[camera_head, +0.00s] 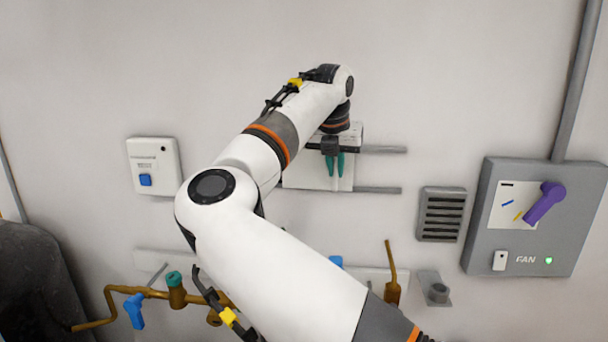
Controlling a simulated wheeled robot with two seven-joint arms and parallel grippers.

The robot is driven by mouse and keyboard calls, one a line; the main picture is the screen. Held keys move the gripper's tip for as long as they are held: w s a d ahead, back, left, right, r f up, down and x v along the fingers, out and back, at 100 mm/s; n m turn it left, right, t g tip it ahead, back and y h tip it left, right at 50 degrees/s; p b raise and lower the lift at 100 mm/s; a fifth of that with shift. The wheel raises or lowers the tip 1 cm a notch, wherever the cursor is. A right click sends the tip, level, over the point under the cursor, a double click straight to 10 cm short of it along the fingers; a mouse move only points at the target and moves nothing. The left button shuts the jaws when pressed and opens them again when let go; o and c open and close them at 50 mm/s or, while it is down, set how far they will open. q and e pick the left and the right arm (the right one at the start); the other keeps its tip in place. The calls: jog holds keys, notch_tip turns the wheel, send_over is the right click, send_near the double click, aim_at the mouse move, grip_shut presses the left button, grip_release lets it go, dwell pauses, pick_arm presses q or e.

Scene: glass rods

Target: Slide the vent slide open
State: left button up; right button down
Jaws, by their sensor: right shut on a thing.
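The vent slide appears to be the white plate (305,177) on the wall, set between two grey horizontal rails (384,150) that run out to its right. Bare wall shows between the rails on that side. My right gripper (335,166), with teal fingertips, is in front of the plate, its fingers close together and shut on a part of the slide, likely its handle, which the fingers hide. My right arm covers the left and upper parts of the plate. My left gripper is not in view.
A grey louvred grille (441,214) and a grey FAN box (535,218) with a purple lever (545,203) are to the right. A white switch box (153,166) is to the left. Brown piping (100,309) with blue and teal handles runs below, partly behind my arm.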

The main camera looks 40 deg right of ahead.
aim_at(352, 168)
jog(key=s, duration=0.1)
jog(key=s+d+b, duration=0.1)
jog(key=d+b, duration=0.1)
jog(key=shift+s+d+f, duration=0.1)
jog(key=shift+s+f, duration=0.15)
jog(key=shift+s, duration=0.15)
jog(key=shift+s+d+r+b, duration=0.2)
jog(key=shift+s+d+b, duration=0.2)
jog(key=shift+s+d, duration=0.85)
jog(key=shift+s+d+r+b, duration=0.15)
jog(key=shift+s+d+b, duration=0.25)
jog(key=shift+s+d, duration=0.75)
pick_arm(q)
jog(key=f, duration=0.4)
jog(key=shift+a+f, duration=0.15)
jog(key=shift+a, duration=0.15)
pick_arm(e)
jog(key=c, duration=1.5)
grip_release()
jog(key=shift+s+a, duration=0.25)
jog(key=shift+s, duration=0.05)
pick_arm(q)
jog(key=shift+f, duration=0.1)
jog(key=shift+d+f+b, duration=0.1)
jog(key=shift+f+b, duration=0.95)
jog(key=shift+b, duration=0.1)
pick_arm(e)
jog(key=v, duration=1.2)
